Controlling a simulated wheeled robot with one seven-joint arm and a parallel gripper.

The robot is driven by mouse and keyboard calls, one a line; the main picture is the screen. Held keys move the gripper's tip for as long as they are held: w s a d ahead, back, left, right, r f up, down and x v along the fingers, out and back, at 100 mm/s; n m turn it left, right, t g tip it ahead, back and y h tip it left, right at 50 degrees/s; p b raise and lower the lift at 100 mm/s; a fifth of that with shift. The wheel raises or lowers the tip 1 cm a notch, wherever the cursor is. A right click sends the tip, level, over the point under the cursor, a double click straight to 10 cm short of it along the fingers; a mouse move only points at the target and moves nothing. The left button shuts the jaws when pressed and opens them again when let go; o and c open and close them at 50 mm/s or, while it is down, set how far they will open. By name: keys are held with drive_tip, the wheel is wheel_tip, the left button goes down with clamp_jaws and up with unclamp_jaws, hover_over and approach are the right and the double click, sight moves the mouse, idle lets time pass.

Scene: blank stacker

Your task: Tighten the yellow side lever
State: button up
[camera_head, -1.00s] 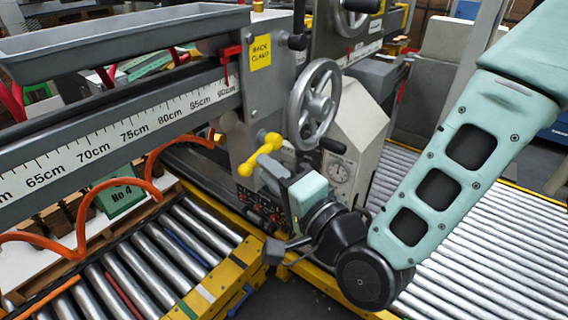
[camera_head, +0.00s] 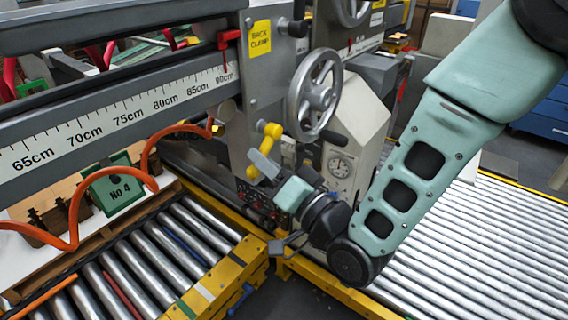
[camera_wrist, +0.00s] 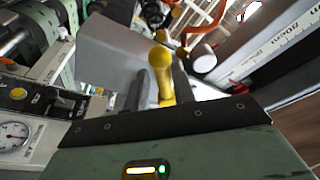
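The yellow side lever (camera_head: 272,131) sticks out from the grey machine column, below and left of the handwheel. In the wrist view the lever's rounded yellow end (camera_wrist: 161,62) stands between the two fingers of my gripper (camera_wrist: 161,88). The fingers are apart, one on each side of it. Whether either finger touches it is hard to tell.
A silver handwheel (camera_head: 314,96) stands close above and right of the lever. A pressure gauge (camera_head: 340,164) and a control panel (camera_head: 258,205) are nearby. Orange hose (camera_head: 150,165) loops at the left. Roller conveyors (camera_head: 480,235) lie on both sides.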

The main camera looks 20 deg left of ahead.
drive_tip(key=w+n+b, duration=0.1)
drive_tip(key=n+b, duration=0.1)
drive_tip(key=b, duration=0.1)
drive_tip(key=f+n+g+y+b, duration=0.1)
drive_tip(key=n+b, duration=0.2)
drive_tip(key=w+d+f+n+b, duration=0.1)
drive_tip(key=n+b, duration=0.1)
drive_tip(key=b, duration=0.1)
drive_tip(key=shift+w+n+g+y, duration=0.3)
drive_tip(key=shift+y, duration=0.1)
drive_tip(key=n+b, duration=0.2)
drive_tip(key=w+n+g+b, duration=0.1)
drive_tip(key=shift+d+y+b, duration=0.25)
drive_tip(key=shift+y+b, duration=0.05)
drive_tip(key=shift+b, duration=0.1)
drive_tip(key=shift+w+d+n+b, duration=0.1)
drive_tip(key=shift+w+n+b, duration=0.2)
drive_tip(key=shift+n+b, duration=0.3)
drive_tip(key=shift+r, duration=0.1)
drive_tip(key=b+v, duration=0.3)
drive_tip(key=v, duration=0.6)
drive_tip(key=shift+b, duration=0.3)
